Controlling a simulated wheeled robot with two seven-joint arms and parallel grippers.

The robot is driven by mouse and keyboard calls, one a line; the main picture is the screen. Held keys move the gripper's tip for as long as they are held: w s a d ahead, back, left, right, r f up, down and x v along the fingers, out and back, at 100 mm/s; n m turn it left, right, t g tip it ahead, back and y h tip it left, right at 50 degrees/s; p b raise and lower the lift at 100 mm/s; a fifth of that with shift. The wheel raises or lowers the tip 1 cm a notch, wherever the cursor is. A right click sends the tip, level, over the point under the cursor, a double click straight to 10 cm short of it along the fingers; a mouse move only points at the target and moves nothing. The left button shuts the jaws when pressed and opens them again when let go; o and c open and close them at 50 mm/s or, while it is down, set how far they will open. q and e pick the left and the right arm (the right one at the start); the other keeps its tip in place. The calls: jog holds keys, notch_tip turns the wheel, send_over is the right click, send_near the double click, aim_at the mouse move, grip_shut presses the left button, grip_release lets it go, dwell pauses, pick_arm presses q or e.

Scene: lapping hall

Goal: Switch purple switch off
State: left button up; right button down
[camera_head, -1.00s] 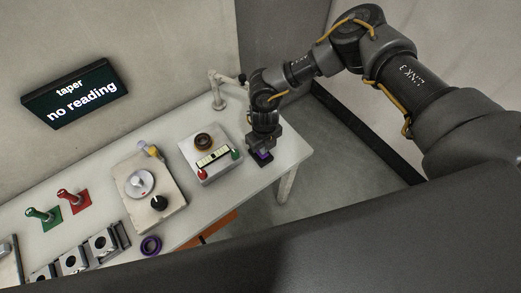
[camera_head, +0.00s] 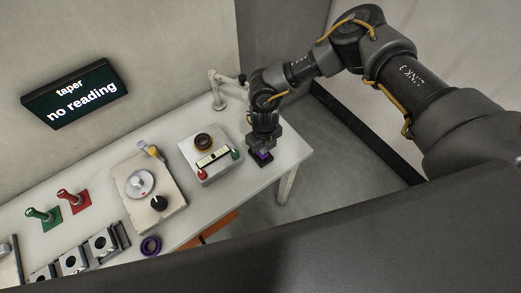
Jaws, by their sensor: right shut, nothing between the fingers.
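The purple switch (camera_head: 262,155) sits on a dark base (camera_head: 259,163) near the right end of the table. My right gripper (camera_head: 262,149) comes down over it from above, shut, with its fingertips at or very near the switch. The gripper covers part of the switch, so I cannot tell its position or whether the fingers touch it. My left gripper is not in view.
Left of the switch stands a grey box (camera_head: 222,172) with red and green knobs and a brown ring. A machine plate (camera_head: 172,205), a purple ring (camera_head: 151,246) and red and green handles lie further left. A jointed lamp-like stand (camera_head: 217,95) rises behind.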

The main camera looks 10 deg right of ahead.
jog(key=shift+f+b, duration=0.9)
jog(key=shift+f, duration=0.1)
dwell(0.8)
jog(key=shift+r, duration=0.15)
jog(key=shift+r+p, duration=2.5)
jog(key=shift+r, duration=0.9)
